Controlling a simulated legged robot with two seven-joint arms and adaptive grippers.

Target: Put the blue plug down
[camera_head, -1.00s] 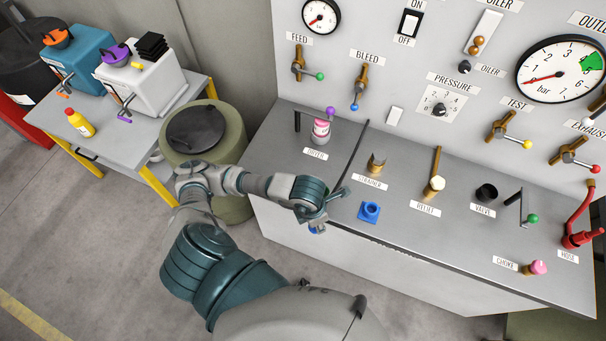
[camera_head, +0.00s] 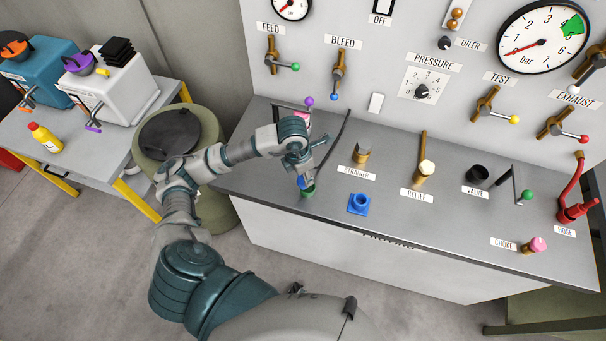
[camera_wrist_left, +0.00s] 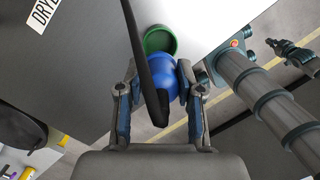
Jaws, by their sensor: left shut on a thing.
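My left gripper (camera_head: 301,174) is over the left front part of the grey bench (camera_head: 270,199). It is shut on the blue plug (camera_wrist_left: 163,75), which sits between the two fingers in the left wrist view. In the head view only a small part of the plug (camera_head: 300,182) shows below the gripper. A round green cup (camera_wrist_left: 160,41) is right beyond the plug's end; in the head view this cup (camera_head: 308,191) is directly under the gripper. I cannot tell whether the plug touches the cup.
A blue square socket (camera_head: 359,204), the brass strainer (camera_head: 361,153) and the relief post (camera_head: 425,172) stand to the right. The bench's front edge is close.

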